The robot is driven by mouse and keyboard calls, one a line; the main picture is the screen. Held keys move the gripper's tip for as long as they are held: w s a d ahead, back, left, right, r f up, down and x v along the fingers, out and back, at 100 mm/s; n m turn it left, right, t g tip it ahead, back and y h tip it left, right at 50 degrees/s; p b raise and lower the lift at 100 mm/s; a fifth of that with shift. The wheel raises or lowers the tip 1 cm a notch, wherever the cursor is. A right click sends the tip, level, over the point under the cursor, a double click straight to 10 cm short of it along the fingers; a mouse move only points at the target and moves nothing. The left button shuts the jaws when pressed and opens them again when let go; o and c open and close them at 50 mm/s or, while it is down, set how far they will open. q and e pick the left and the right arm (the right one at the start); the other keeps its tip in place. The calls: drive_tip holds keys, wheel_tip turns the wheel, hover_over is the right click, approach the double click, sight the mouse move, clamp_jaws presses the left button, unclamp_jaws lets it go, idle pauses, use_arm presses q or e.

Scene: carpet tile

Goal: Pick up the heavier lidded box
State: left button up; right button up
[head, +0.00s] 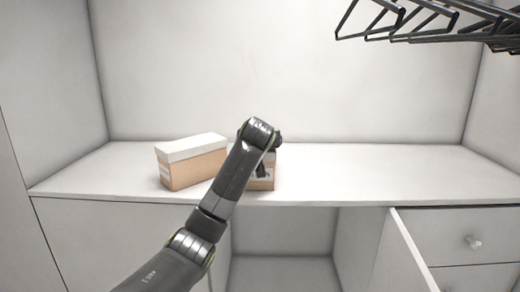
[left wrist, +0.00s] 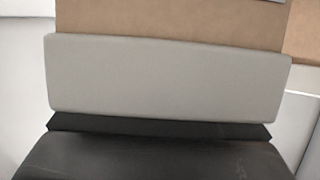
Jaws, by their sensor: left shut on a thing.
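Two cardboard-brown boxes with white lids are on the white shelf. The left box (head: 195,168) stands in plain view, turned at a slight angle. The right box (head: 266,184) is mostly hidden behind my left arm, and its lid can hardly be seen. My left gripper (head: 262,168) is at the right box and shut on it; the fingers are hard to make out. In the left wrist view, brown cardboard (left wrist: 170,22) fills the top, with a pale grey band below it that I cannot identify surely. My right gripper is not in view.
The shelf (head: 370,170) is bare to the right of the boxes. Black hangers (head: 425,22) hang at the upper right. Below the shelf are an open compartment (head: 282,235), an open door (head: 400,255) and drawers with a knob (head: 474,242).

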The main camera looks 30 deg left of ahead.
use_arm(q)
drive_tip(key=shift+r, duration=0.35)
